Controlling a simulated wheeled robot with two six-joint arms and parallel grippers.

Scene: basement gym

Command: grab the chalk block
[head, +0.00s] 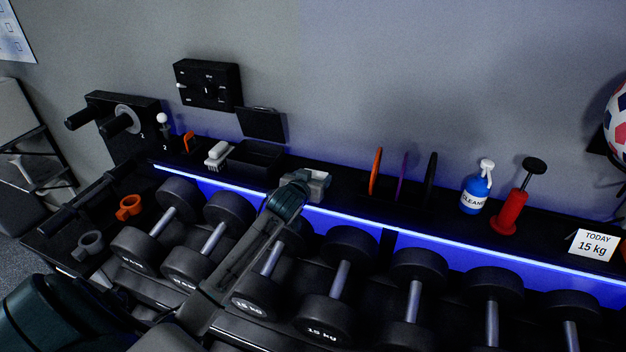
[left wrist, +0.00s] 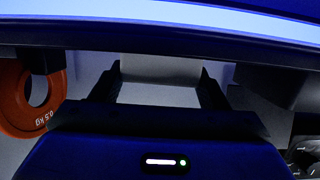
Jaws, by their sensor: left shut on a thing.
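My left gripper (head: 314,183) reaches over the dumbbells to the back ledge and is shut on a pale block, which I take to be the chalk block. In the left wrist view the pale chalk block (left wrist: 160,69) sits between the two dark fingers of the left gripper (left wrist: 160,84). My right gripper is not in view.
Dumbbells (head: 327,312) fill the rack below the arm. On the ledge (head: 345,190) stand a white brush (head: 217,154), a black tray (head: 256,146), upright thin discs (head: 376,170), a blue cleaner bottle (head: 475,192) and a red pump (head: 511,212). The wall is close behind.

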